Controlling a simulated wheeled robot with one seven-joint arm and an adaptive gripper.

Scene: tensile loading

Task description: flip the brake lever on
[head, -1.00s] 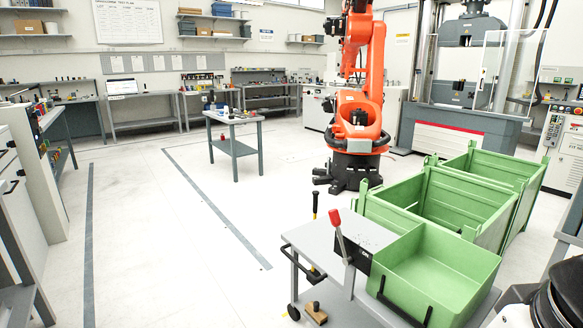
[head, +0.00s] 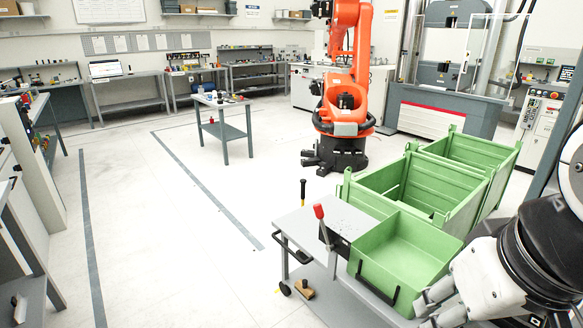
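The brake lever (head: 322,226) has a red grip on a grey metal rod. It rises from a dark block on the grey cart (head: 305,224), beside a green bin, and leans slightly to the left at its top. My gripper (head: 424,303) is at the lower right, near the front right of the green bin. It is well to the right of the lever and apart from it. Its fingers are small and partly cut off by the view, so I cannot tell whether they are open.
A green bin (head: 405,250) sits on the cart between the lever and my gripper. Larger green crates (head: 430,192) stand behind it. A yellow-and-black handled tool (head: 302,193) stands upright by the cart. An orange robot arm (head: 345,100) stands farther back.

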